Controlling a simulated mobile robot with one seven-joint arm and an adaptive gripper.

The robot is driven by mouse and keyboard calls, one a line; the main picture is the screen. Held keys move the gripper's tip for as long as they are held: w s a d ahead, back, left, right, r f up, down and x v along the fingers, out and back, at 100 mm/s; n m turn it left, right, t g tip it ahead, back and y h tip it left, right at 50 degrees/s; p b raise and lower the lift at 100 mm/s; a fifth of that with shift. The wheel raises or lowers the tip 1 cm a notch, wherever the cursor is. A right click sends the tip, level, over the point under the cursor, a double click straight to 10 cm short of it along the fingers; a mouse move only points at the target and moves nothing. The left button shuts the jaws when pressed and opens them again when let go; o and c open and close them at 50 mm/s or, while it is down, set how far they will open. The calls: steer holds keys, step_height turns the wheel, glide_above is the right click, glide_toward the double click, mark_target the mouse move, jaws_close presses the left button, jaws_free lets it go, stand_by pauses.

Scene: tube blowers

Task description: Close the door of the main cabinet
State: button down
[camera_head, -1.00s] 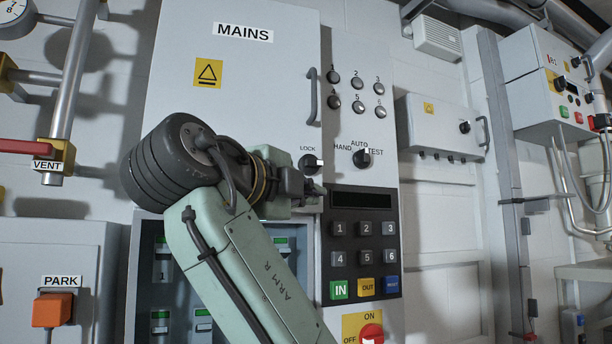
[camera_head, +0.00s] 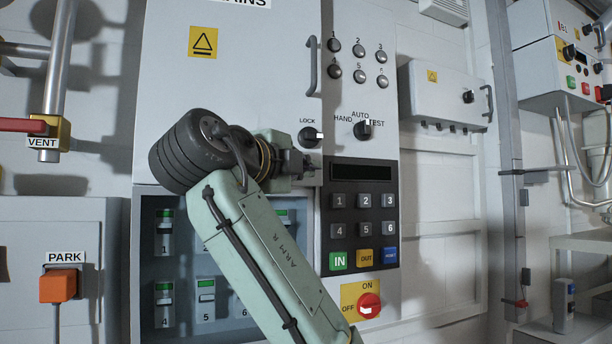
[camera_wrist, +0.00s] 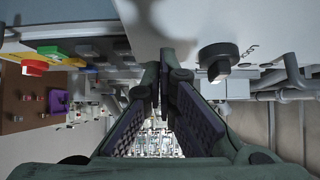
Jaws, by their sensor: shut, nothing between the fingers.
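The main cabinet's door is the large pale grey panel (camera_head: 240,85) in the head view, with a yellow warning sign, a cut-off MAINS label, a vertical grey handle (camera_head: 313,68) and a black LOCK knob (camera_head: 310,137). I cannot tell how far the door stands from its frame. My gripper (camera_head: 306,165) is shut and empty, just below the LOCK knob at the door's lower right corner. Contact cannot be made out. In the wrist view, my gripper's fingers (camera_wrist: 158,88) show beside the door's pale surface (camera_wrist: 200,22) and the dark knob (camera_wrist: 218,58).
Below the door is a recess with numbered green-topped breakers (camera_head: 165,232). Right of it are a keypad (camera_head: 362,215), a HAND-AUTO-TEST knob (camera_head: 362,130) and a red ON/OFF switch (camera_head: 368,305). An orange PARK block (camera_head: 58,285) is at left.

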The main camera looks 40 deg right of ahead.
steer(key=shift+n+t+y, duration=0.5)
steer(key=shift+n+t, duration=0.2)
steer(key=shift+t, duration=0.1)
steer(key=w, duration=0.1)
steer(key=w+d, duration=0.1)
steer(key=w+d+f, duration=0.1)
steer(key=shift+w+b, duration=0.25)
steer(key=shift+b, duration=0.05)
steer(key=shift+w+d+r+t, duration=0.1)
steer(key=shift+w+d+t, duration=0.1)
steer(key=shift+w+t, duration=0.1)
steer(key=shift+n, duration=0.3)
